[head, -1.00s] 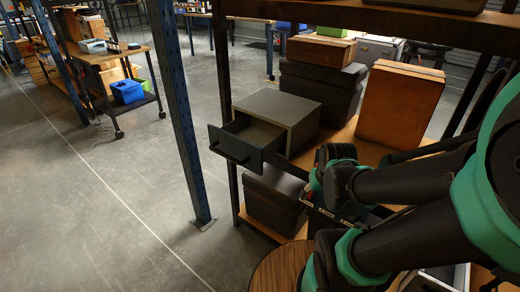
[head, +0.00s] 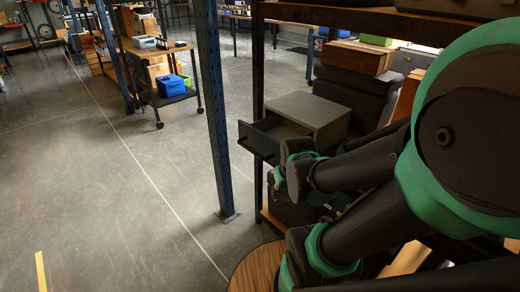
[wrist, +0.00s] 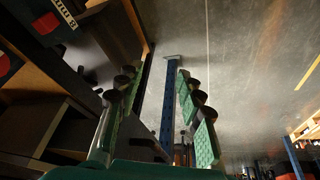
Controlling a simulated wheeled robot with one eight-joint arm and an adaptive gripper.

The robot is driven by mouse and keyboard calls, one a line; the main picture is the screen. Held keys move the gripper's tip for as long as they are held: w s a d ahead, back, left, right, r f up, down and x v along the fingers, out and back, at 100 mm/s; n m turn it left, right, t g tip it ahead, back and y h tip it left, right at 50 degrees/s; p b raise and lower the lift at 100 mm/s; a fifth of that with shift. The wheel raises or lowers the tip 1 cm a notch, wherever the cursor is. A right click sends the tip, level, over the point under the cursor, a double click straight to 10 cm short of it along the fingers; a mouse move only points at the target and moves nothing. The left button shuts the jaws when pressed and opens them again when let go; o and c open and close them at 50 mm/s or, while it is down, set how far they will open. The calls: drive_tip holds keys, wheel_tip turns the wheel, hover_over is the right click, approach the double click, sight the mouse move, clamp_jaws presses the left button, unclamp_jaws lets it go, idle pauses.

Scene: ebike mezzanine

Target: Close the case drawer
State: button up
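The grey case (head: 318,114) stands on the rack shelf in the head view. Its dark drawer (head: 258,141) sticks out to the left, open, with a bare-looking interior. My arm passes in front of the case's lower right, close to the drawer in the picture; the gap in depth cannot be told. In the wrist view my gripper (wrist: 157,78) has its two green-padded fingers spread, with nothing between them. Its fingers are not clearly seen in the head view. I cannot surely make out the drawer in the wrist view.
A blue rack post (head: 212,120) stands left of the drawer; it also shows between the fingers in the wrist view (wrist: 170,100). Dark cases (head: 350,90) stand behind the grey case. A round wooden top (head: 256,268) is below. Open floor (head: 110,200) lies left.

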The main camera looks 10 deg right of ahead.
drive_tip(key=w+r+n, duration=0.2)
drive_tip(key=w+n, duration=0.1)
drive_tip(key=n, duration=0.1)
drive_tip(key=w+a+r+n+g+h, duration=0.1)
drive_tip(key=w+r+n, duration=0.1)
drive_tip(key=w+n, duration=0.2)
drive_tip(key=w+a+r+n, duration=0.1)
drive_tip(key=w+r+n, duration=0.1)
drive_tip(key=w+n, duration=0.1)
drive_tip(key=shift+w+r+n+h, duration=0.35)
drive_tip(key=shift+n+h, duration=0.05)
drive_tip(key=shift+n, duration=0.2)
clamp_jaws()
drive_tip(key=w+a+r+n+h, duration=0.2)
drive_tip(key=w+a+r+n, duration=0.2)
drive_tip(key=w+r+n, duration=0.5)
drive_tip(key=d+f, duration=0.1)
drive_tip(key=f, duration=0.3)
drive_tip(key=w+d+f+n, duration=0.1)
drive_tip(key=f, duration=0.3)
drive_tip(key=f+n, duration=0.1)
drive_tip(key=f, duration=0.3)
drive_tip(key=shift+w+d+f+g, duration=0.25)
drive_tip(key=shift+d+f+g, duration=0.05)
drive_tip(key=shift+d+g, duration=0.1)
